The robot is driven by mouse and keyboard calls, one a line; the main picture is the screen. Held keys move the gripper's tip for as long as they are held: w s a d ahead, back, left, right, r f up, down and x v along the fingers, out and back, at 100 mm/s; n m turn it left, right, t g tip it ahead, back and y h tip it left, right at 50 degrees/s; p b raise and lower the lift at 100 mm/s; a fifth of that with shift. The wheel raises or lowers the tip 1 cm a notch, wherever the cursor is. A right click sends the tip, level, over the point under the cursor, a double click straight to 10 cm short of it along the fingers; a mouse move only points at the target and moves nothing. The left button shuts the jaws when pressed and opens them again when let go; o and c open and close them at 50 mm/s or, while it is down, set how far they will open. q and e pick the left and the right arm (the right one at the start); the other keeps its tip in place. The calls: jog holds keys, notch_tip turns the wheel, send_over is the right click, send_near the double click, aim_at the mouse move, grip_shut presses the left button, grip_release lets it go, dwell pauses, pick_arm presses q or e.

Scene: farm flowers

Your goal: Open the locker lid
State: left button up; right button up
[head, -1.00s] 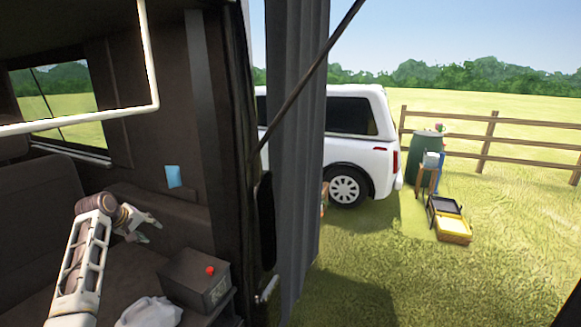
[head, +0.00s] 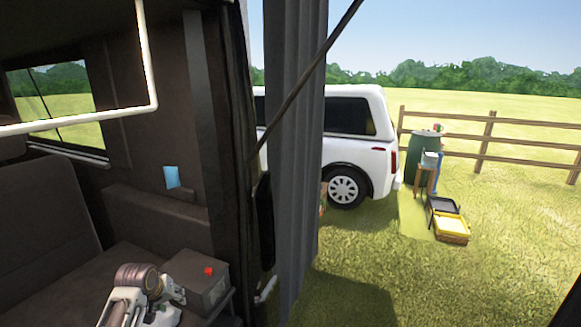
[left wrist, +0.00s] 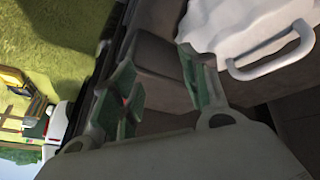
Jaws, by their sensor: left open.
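A dark box (head: 212,292) with a flat top and a red knob (head: 208,271) on it stands at the lower left of the head view, inside the vehicle. Its top looks closed; I cannot tell for sure whether it is the locker. My left gripper (head: 178,291) is just left of this box, low in the head view, and partly covers a white lumpy thing (head: 168,318). In the left wrist view, my left gripper (left wrist: 165,82) has its green-padded fingers apart with nothing held between them. A white handle (left wrist: 272,68) shows at the upper right there. My right gripper is out of view.
A dark bench seat (head: 45,215) lies left of the arm. The door frame and a grey curtain (head: 298,150) stand to the right of the box. Outside are a white car (head: 350,140), a yellow crate (head: 452,228) and a fence (head: 490,130).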

pick_arm(q)
jog(key=s+d+f+m+g, duration=0.15)
jog(key=s+d, duration=0.35)
jog(key=s, duration=0.5)
jog(key=s+d+f+m, duration=0.1)
jog(key=s+d+m, duration=0.2)
jog(key=s+d, duration=0.5)
jog(key=s+d+f+m+g, duration=0.1)
jog(key=s+d+m, duration=0.15)
jog(key=s, duration=0.95)
notch_tip(320, 180, down, 33)
jog(key=s, duration=0.2)
jog(key=s+a+f+g, duration=0.1)
jog(key=s+a+f, duration=0.1)
jog(key=s+f, duration=0.7)
jog(key=s+a+f+g, duration=0.1)
jog(key=s+f, duration=0.9)
jog(key=s, duration=0.3)
jog(key=shift+s+a+f, duration=0.3)
jog(key=shift+a, duration=0.05)
jog(key=shift+o, duration=0.3)
jog(key=shift+w, duration=0.1)
